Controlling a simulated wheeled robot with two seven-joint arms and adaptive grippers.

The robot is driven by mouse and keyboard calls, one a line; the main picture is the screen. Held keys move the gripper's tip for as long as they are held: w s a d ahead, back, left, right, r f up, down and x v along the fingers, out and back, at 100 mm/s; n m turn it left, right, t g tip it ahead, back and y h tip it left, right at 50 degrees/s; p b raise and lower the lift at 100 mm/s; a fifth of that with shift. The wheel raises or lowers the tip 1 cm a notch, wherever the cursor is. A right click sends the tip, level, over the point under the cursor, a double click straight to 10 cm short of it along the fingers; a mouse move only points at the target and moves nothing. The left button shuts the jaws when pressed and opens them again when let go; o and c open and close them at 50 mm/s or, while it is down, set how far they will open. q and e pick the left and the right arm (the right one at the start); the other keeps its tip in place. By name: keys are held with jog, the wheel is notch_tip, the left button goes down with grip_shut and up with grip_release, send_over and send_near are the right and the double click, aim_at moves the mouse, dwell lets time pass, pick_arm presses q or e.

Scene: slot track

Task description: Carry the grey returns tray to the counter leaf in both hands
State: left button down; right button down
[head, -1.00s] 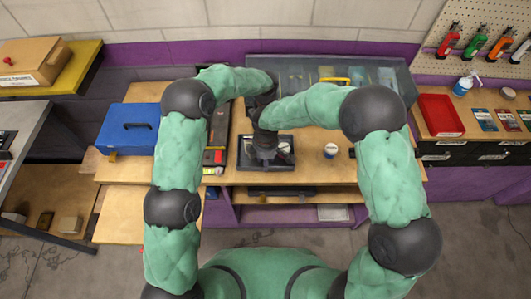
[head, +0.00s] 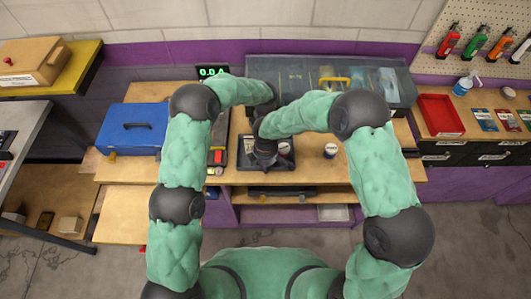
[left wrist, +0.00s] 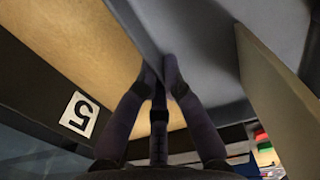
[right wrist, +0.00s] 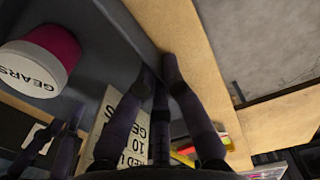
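The grey returns tray (head: 245,163) lies on the wooden counter, with a white-lidded tub (head: 284,148) and a printed card inside. My right gripper (head: 265,163) is at the tray's near side; in the right wrist view its fingers (right wrist: 158,72) are closed on either side of the tray wall. There the tub reads GEARS (right wrist: 35,65). My left gripper is mostly hidden behind my right arm in the head view, at the far side. In the left wrist view its fingers (left wrist: 162,75) are closed about a grey wall. A lower wooden leaf (head: 125,215) is at left.
A blue case (head: 131,128) stands left of the tray. A device with red and yellow parts (head: 217,157) is close to the tray's left. A clear grey cover (head: 300,75) is behind. A small white-lidded tub (head: 330,150) stands to the right.

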pick_arm(q)
jog(key=shift+r, duration=0.15)
pick_arm(e)
jog(key=shift+r, duration=0.15)
